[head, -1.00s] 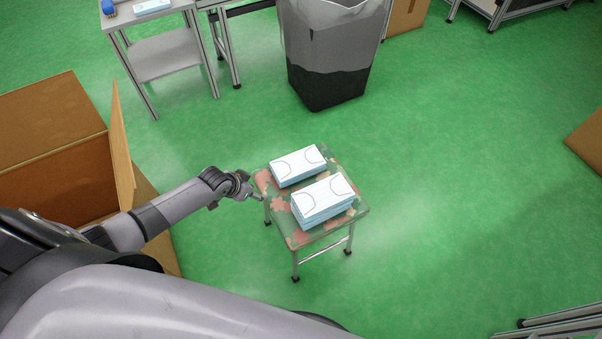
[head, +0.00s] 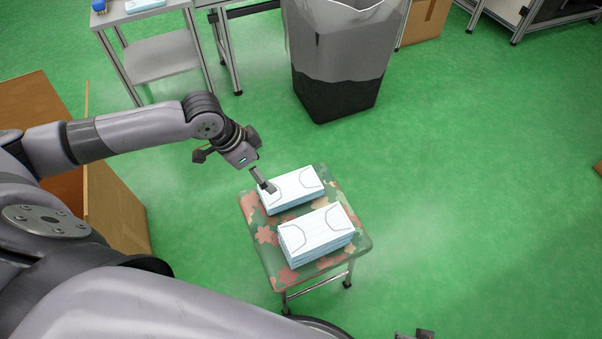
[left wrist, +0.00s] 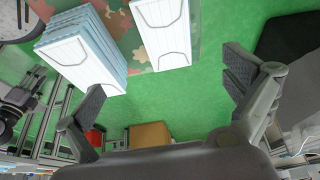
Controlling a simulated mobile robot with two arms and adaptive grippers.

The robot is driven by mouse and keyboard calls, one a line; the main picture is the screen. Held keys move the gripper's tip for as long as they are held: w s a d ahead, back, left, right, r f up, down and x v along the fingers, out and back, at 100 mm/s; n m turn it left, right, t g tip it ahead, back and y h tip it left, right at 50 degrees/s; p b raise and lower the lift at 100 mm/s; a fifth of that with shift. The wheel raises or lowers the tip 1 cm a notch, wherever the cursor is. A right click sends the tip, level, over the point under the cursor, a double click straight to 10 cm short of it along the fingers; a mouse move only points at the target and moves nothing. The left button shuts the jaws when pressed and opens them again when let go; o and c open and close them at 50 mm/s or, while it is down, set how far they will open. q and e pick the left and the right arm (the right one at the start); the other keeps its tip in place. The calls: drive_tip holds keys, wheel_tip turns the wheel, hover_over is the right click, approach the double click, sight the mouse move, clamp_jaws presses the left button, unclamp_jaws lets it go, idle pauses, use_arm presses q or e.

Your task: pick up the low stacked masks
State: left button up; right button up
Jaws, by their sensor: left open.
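The low stack of pale blue-white masks (head: 292,188) lies on the far part of a camouflage-patterned stool (head: 262,248). A taller mask stack (head: 318,232) lies nearer on the same stool. My left gripper (head: 262,180) is open and empty, at the left end of the low stack; I cannot tell whether it touches. In the left wrist view the low stack (left wrist: 162,32) is ahead of the spread fingers (left wrist: 162,98), with the taller stack (left wrist: 85,48) to its left. Dark tips, probably my right gripper (head: 414,334), barely show at the bottom edge.
A grey and black bin (head: 338,75) stands behind the stool. A grey side table (head: 160,60) is at the back left. An open cardboard box (head: 115,210) is at the left. The green floor right of the stool is clear.

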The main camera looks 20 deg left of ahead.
sight(288, 186)
use_arm(q)
drive_tip(key=b+x, duration=0.1)
drive_tip(key=x, duration=0.3)
drive_tip(key=w+b+x, duration=0.1)
drive_tip(key=x, duration=0.2)
drive_tip(key=b+x, duration=0.1)
drive_tip(key=x, duration=0.3)
drive_tip(key=shift+w+f+b, duration=0.15)
drive_tip(key=shift+w+b, duration=0.1)
drive_tip(key=shift+b, duration=0.05)
drive_tip(key=shift+w+d+f, duration=0.15)
drive_tip(key=shift+f, duration=0.35)
drive_tip(key=b+x, duration=0.2)
drive_tip(key=x, duration=0.1)
drive_tip(key=shift+w+f, duration=0.15)
drive_tip(key=shift+f, duration=0.2)
drive_tip(key=shift+w+f, duration=0.2)
drive_tip(key=shift+f, duration=0.25)
use_arm(e)
wheel_tip(288, 186, up, 16)
drive_tip(key=w+t, duration=0.1)
drive_tip(key=shift+w+d+r, duration=0.15)
use_arm(q)
drive_tip(key=c, duration=1.2)
drive_tip(key=shift+c, duration=0.5)
